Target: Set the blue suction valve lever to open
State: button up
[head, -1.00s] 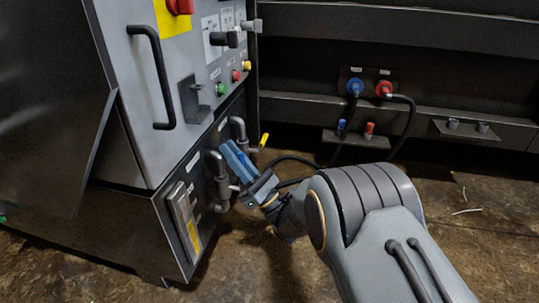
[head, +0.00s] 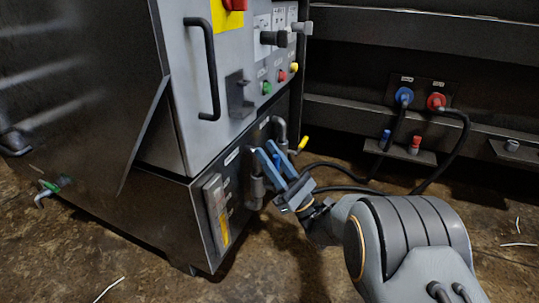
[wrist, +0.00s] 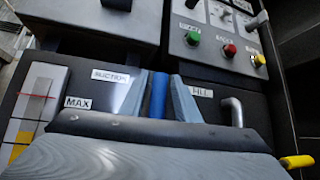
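The blue suction valve lever (wrist: 158,95) stands upright between the two blue-grey fingers of my gripper (wrist: 160,92) in the wrist view. A small blue part of the lever (head: 277,160) shows between the fingers in the head view. My gripper (head: 274,152) is open, with its fingers spread on both sides of the lever. Narrow gaps seem to separate fingers and lever; contact is hard to tell. The SUCTION label (wrist: 110,78) is left of the lever. The lever's base and the valve body are mostly hidden by my gripper.
A yellow-handled lever (head: 302,143) on a bent grey pipe (wrist: 232,110) is close on the right. A level gauge (head: 217,210) is on the left. Above are buttons (head: 267,87) and a bracket (head: 239,95). Black hoses (head: 340,170) run behind my gripper.

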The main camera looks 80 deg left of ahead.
jog(key=shift+s, duration=0.2)
jog(key=p+v, duration=0.3)
jog(key=v, duration=0.4)
jog(key=shift+w+d+f+p, duration=0.15)
jog(key=shift+w+f+p, duration=0.05)
jog(key=shift+w+p, duration=0.15)
dwell(0.4)
